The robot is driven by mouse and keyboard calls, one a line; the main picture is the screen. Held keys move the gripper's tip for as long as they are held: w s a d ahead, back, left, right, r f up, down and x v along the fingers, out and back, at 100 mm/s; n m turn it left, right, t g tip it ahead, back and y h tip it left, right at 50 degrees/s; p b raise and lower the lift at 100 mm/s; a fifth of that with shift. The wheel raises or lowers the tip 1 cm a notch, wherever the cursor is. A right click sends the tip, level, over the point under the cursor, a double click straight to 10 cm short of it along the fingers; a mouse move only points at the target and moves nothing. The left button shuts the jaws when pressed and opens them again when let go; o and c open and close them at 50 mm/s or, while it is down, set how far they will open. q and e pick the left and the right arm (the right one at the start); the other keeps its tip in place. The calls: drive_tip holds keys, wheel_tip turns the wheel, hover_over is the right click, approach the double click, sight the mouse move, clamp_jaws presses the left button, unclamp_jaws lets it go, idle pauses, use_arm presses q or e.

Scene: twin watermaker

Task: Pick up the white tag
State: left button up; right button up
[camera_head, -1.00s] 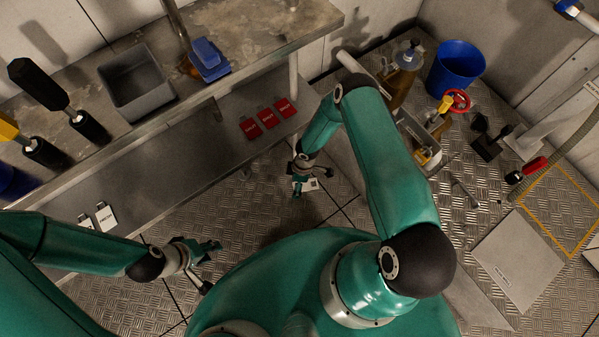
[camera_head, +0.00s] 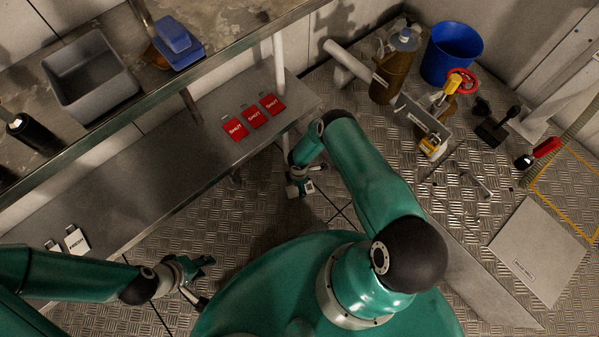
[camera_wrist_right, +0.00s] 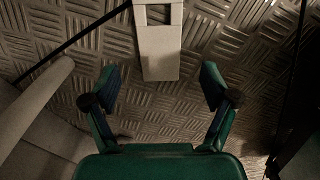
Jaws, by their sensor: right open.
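A white tag (camera_wrist_right: 158,50) with a dark slot lies on the metal floor in the right wrist view, just beyond and between my spread fingertips. My right gripper (camera_wrist_right: 160,88) is open and empty, its two fingers apart on either side of the tag's near end. In the head view my right gripper (camera_head: 300,185) is low over the floor beside the shelf end and mostly hides the tag. Other white tags (camera_head: 77,241) lie on the lower shelf at left. My left gripper (camera_head: 200,280) has its fingers spread, empty, beside the lower shelf.
Several red tags (camera_head: 254,118) lie on the lower shelf (camera_head: 140,185), whose edge is close to my right gripper. A grey bin (camera_head: 90,75) and a blue block (camera_head: 178,42) stand on the upper bench. A blue bucket (camera_head: 451,53) and a valve (camera_head: 460,82) stand at right.

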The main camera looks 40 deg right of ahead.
wheel_tip(320, 180, down, 4)
drive_tip(key=shift+d+f+b, duration=0.1)
drive_tip(key=shift+b, duration=0.95)
drive_tip(key=shift+f+b, duration=0.15)
drive_tip(key=shift+b, duration=0.15)
drive_tip(key=c, duration=1)
